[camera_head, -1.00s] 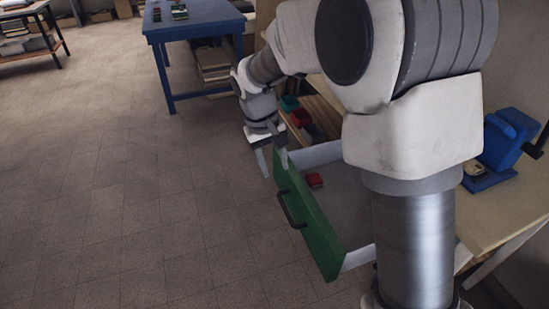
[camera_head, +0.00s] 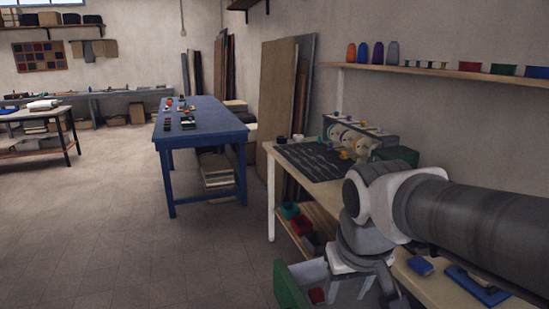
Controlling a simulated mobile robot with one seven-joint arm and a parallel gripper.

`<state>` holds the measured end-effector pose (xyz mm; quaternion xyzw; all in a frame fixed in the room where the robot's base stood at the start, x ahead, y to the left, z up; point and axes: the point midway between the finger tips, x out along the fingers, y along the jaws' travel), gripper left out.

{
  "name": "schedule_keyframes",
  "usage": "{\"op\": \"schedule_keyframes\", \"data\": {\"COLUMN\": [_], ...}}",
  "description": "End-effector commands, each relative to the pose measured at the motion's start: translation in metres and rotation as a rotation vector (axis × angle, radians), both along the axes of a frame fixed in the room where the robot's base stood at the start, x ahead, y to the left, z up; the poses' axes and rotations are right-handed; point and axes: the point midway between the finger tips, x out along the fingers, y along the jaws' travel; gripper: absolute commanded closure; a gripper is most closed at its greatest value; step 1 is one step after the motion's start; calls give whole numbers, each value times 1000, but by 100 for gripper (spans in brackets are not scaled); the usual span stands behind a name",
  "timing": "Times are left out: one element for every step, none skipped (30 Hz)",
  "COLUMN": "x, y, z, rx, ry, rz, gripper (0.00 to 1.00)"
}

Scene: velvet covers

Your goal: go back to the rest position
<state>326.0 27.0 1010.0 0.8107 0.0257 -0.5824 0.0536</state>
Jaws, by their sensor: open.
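My gripper (camera_head: 363,289) is at the lower right of the head view, in front of the workbench and above the open drawer. Its two fingers point down and stand apart, with nothing seen between them. The drawer has a green front (camera_head: 291,290) and is cut off by the bottom edge. A red item (camera_head: 317,295) lies inside it. My arm reaches in from the right edge and hides part of the workbench.
A light workbench (camera_head: 272,198) with a dark mat (camera_head: 310,160) and a spool machine (camera_head: 350,137) stands at right. Bins sit on its lower shelf. A blue table (camera_head: 205,125) stands further back. Boards lean on the wall. Open floor (camera_head: 120,230) lies left.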

Motion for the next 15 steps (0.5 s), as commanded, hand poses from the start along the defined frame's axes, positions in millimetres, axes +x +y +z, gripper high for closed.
{"op": "schedule_keyframes", "data": {"x": [-13, -20, -28, -34, -40, -47, -53, -58, -64, -69, -73, -79, -83, -81, -80], "y": [-6, -9, -12, -14, -16, -19, -20, -22, -24, -25, -26, -27, -28, -28, -27], "z": [4, 5, 6, 6, 7, 7, 6, 6, 5, 5, 4, 3, 2, 21, 30], "rx": [10, 16, 24, 30, 35, 39, 44, 49, 53, 58, 61, 65, 67, 67, 66], "ry": [-27, -41, -57, -69, -82, -97, -108, -120, -134, -144, -154, -168, -177, -171, -168], "rz": [-17, -25, -37, -44, -51, -60, -66, -72, -80, -87, -93, -100, -106, -101, -101], "gripper": [53, 53, 53, 53, 53, 53, 53, 53, 53, 53, 53, 53, 53, 53, 53]}}
